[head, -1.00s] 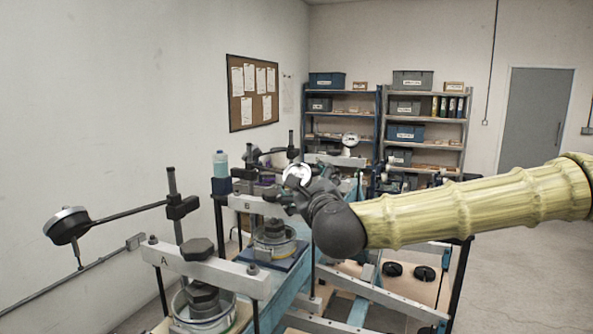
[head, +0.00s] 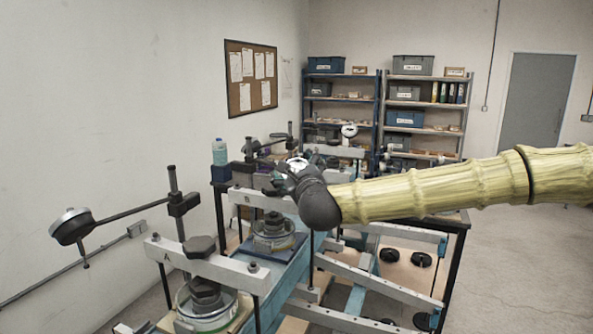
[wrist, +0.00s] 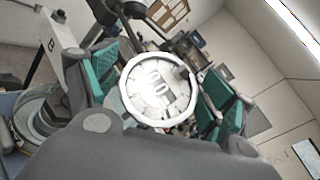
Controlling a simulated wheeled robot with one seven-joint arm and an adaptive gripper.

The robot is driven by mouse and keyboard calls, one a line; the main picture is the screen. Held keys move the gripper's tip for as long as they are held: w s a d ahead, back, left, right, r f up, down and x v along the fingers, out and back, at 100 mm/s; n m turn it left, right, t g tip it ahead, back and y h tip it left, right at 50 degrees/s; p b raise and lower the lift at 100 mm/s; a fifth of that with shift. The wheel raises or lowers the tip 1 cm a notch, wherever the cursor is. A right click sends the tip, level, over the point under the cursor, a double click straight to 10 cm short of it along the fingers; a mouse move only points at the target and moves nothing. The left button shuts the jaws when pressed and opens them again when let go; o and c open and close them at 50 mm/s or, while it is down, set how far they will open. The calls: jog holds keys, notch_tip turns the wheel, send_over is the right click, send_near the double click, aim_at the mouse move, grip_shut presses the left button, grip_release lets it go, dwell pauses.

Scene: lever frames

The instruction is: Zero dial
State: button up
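A round dial gauge (wrist: 157,88) with a pale, glare-washed face and a light rim fills the middle of the wrist view. My gripper (wrist: 160,92) has its teal finger pads on either side of the dial. The fingers are apart, and I cannot tell whether they touch the rim. The needle is unclear. In the head view my gripper (head: 283,182) is above the beam marked B (head: 255,200), and the dial there is mostly hidden behind my wrist. Another dial gauge (head: 72,226) hangs on an arm by the beam marked A (head: 205,265), and one more (head: 349,130) stands farther back.
Weights and round cells stand under the beams, such as the one at B (head: 273,232). A bottle (head: 219,152) stands on the bench at the left. Black discs (head: 390,256) lie at the right. Shelves (head: 425,130) stand at the back; open floor lies to the right.

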jog(key=c, duration=0.9)
jog(key=m+b, duration=0.1)
jog(key=b, duration=0.1)
jog(key=shift+f+h+b, duration=0.25)
jog(key=shift+h+b, duration=0.05)
jog(key=shift+b, duration=0.05)
jog(key=m+t+h+b, duration=0.1)
jog(key=b, duration=0.3)
jog(key=shift+r+m+h, duration=0.1)
jog(key=shift+m+h, duration=0.2)
jog(key=shift+m, duration=0.1)
jog(key=shift+r+m+h+b, duration=0.2)
jog(key=shift+m+h+b, duration=0.15)
jog(key=shift+b, duration=0.2)
jog(key=o, duration=1)
jog(key=shift+d, duration=0.1)
jog(key=shift+o, duration=0.2)
